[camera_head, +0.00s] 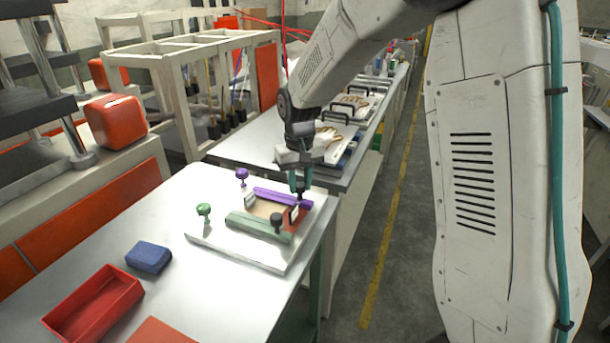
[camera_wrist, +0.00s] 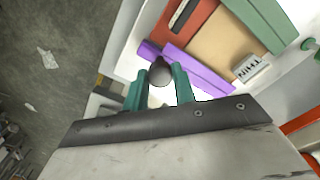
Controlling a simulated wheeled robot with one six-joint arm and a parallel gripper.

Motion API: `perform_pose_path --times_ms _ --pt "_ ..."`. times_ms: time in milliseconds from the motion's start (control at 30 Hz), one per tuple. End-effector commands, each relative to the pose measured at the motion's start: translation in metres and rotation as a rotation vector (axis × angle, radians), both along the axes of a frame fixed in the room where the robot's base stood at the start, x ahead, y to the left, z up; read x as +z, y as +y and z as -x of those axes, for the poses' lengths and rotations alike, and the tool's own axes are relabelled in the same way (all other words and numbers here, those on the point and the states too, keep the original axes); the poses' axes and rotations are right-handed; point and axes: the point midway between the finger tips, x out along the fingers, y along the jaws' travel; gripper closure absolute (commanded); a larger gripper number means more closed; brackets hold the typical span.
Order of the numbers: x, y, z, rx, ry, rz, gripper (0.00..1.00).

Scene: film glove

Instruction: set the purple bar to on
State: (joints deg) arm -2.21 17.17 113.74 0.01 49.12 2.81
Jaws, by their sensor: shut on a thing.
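The purple bar (camera_head: 275,196) lies along the far side of a white board (camera_head: 252,257). In the wrist view the purple bar (camera_wrist: 205,72) runs diagonally beside a tan and red panel. A dark round knob (camera_wrist: 160,72) stands at the bar, near the red end. My gripper (camera_head: 299,190) reaches down at the bar's right end. In the wrist view its teal fingers (camera_wrist: 160,84) are on either side of the knob, shut on it. A white label (camera_wrist: 251,68) reading "THIN" is by the tan end. The knob's base is partly hidden.
A parallel green bar (camera_head: 258,227) with its own dark knob lies on the near side. Upright purple (camera_head: 241,174) and green (camera_head: 204,209) knobs stand at the board's left. A blue block (camera_head: 149,257) and red tray (camera_head: 94,303) lie front left.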

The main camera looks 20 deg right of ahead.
Motion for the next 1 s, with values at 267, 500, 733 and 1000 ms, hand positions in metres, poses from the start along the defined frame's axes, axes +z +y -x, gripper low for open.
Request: perform_pose_path --times_ms 267,500,733,1000 --pt "0.001 0.001 0.001 0.000 -0.001 0.000 1.00" --pt "0.000 0.001 0.001 0.000 -0.001 0.000 0.51" --pt "0.008 0.001 0.000 0.000 -0.003 0.000 0.51" --pt "0.053 0.001 0.000 0.000 -0.005 0.000 0.51"
